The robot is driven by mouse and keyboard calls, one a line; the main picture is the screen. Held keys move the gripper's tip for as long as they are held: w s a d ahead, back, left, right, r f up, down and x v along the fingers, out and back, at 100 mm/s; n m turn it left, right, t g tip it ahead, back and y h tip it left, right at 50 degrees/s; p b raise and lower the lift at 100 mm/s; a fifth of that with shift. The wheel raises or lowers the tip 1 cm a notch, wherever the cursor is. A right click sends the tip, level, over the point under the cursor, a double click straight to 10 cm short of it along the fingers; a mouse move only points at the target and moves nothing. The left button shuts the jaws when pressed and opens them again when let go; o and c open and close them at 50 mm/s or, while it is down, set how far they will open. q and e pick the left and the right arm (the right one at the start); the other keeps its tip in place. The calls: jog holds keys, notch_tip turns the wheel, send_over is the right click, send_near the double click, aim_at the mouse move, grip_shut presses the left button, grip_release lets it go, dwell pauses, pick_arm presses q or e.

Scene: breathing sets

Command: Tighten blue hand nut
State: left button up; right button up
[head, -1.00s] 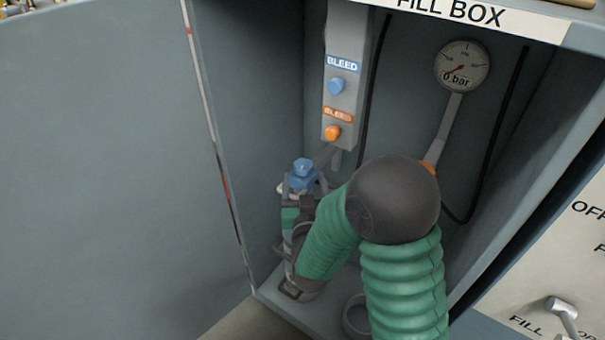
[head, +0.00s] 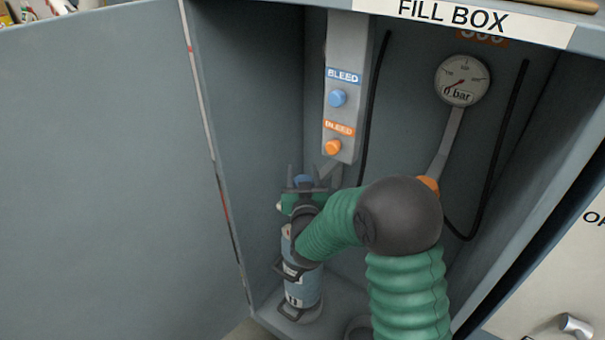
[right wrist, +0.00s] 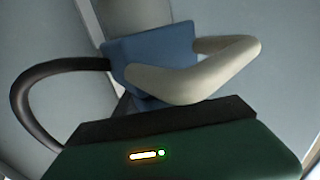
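The blue hand nut (head: 303,181) sits below the bleed panel in the fill box, above an upright blue-grey cylinder (head: 303,286). My right gripper (head: 312,180) is at the nut's height in the head view, its dark fingers apart with the nut showing between them. Whether they touch it is hard to tell. In the right wrist view a blue block-like part (right wrist: 150,55), apparently the nut, is just beyond the gripper's dark edge. A pale bent piece (right wrist: 195,82) crosses in front of it. My right arm hides part of the cylinder. My left gripper is out of view.
The bleed panel (head: 345,60) with blue (head: 338,98) and orange (head: 333,147) knobs hangs just above the gripper. A pressure gauge (head: 462,80) and a black hose (head: 495,150) are to the right. The box's side walls are close on both sides.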

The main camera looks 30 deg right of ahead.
jog(key=c, duration=0.8)
jog(key=m+h, duration=0.1)
jog(key=g+h+p, duration=0.1)
jog(key=m+g+h, duration=0.1)
jog(key=shift+s+d+r+m, duration=0.1)
jog(key=shift+d+r+m, duration=0.05)
jog(key=shift+r+m, duration=0.15)
jog(key=shift+s+d+f+m+g+h+p, duration=0.1)
jog(key=shift+m+g+h+p, duration=0.35)
jog(key=shift+g+h, duration=0.1)
jog(key=shift+s+d+m+g+h+p, duration=0.1)
jog(key=shift+m+g+h+p, duration=0.25)
jog(key=shift+g+h+p, duration=0.15)
jog(key=shift+s+d+f+g, duration=0.1)
jog(key=shift+f+g, duration=0.05)
jog(key=shift+g, duration=0.2)
jog(key=o, duration=1.4)
